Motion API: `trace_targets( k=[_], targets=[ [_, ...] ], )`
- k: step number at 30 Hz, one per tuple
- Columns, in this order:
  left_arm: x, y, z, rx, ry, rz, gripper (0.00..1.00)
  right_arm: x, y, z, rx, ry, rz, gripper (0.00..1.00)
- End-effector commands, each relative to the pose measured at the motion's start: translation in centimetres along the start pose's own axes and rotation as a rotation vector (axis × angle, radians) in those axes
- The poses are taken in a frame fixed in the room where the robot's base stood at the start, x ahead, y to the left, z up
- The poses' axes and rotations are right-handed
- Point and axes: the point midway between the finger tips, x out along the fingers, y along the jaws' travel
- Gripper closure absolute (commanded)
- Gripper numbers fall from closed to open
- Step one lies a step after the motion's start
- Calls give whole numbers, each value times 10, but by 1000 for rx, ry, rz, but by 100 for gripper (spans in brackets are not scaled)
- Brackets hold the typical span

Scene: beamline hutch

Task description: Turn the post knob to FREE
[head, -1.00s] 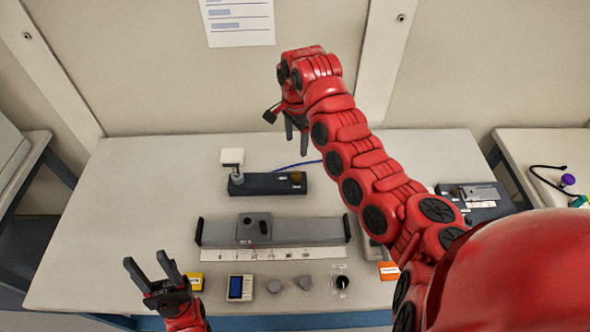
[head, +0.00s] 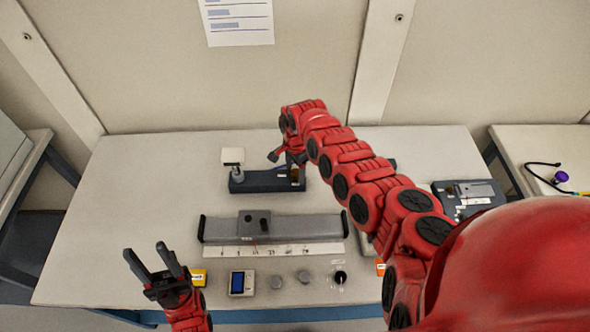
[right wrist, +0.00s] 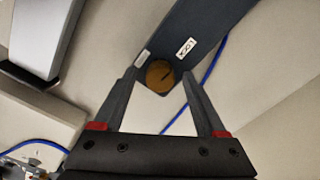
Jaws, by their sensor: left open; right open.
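The post knob (right wrist: 160,75) is a round brass-coloured disc with a dark pointer line, on the end of a dark base block (head: 258,182). In the right wrist view a label reading LOCK (right wrist: 186,48) is beside it; a second label (right wrist: 142,58) is too small to read. My right gripper (right wrist: 160,73) is open, with its fingertips on either side of the knob in that view; contact cannot be told. In the head view this gripper (head: 297,168) is over the block's right end and largely hides the knob. My left gripper (head: 146,250) is open and empty at the front left.
A white square plate on a post (head: 233,156) stands at the block's left end. A grey rail with a carriage (head: 280,228) lies in front. A small blue-screen meter (head: 242,283) and grey discs are near the front edge. A blue cable (right wrist: 209,70) runs past the block.

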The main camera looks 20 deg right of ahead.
Motion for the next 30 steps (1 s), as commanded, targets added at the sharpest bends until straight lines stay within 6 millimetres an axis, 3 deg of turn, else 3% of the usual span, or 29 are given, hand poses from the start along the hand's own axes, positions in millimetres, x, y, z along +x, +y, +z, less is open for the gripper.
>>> trace_targets(
  k=[5,6,18,30],
  targets=[
    [0,0,0,0,0,0,50,0,0,0,0,-1,0,26],
    [0,0,0,0,0,0,50,0,0,0,0,-1,1,30],
    [0,0,0,0,0,0,50,0,0,0,0,-1,1,100],
    [2,0,0,0,0,0,50,-1,0,1,-53,-1,1,100]
  ],
)
